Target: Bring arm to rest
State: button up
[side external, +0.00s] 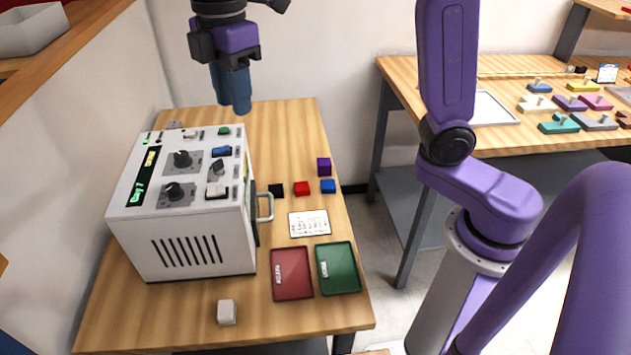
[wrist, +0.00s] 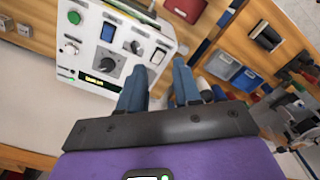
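My gripper (side external: 236,105) hangs in the air above the back of the workbench, beyond and above the white laser marker box (side external: 205,245). It points downward and touches nothing in the side view. In the wrist view its two blue fingers (wrist: 160,78) stand apart with an empty gap between them, so it is open and holds nothing. The marker's top panel, with knobs, switches and a lit display (side external: 146,176), faces up. It also shows at the upper left of the wrist view (wrist: 88,45).
A second table (side external: 400,72) with tools stands at right.

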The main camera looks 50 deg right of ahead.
jog(key=s+d+f+m, duration=0.1)
jog(key=s+d+f, duration=0.3)
jog(key=s, duration=0.3)
jog(key=s+d+f+m, duration=0.1)
jog(key=s+d+f, duration=0.3)
jog(key=s, duration=0.4)
jog(key=s+d+f+m, duration=0.2)
jog(key=s+d+f, duration=0.3)
jog(key=s, duration=0.3)
jog(key=shift+s+d, duration=0.2)
jog(key=shift+d, duration=0.3)
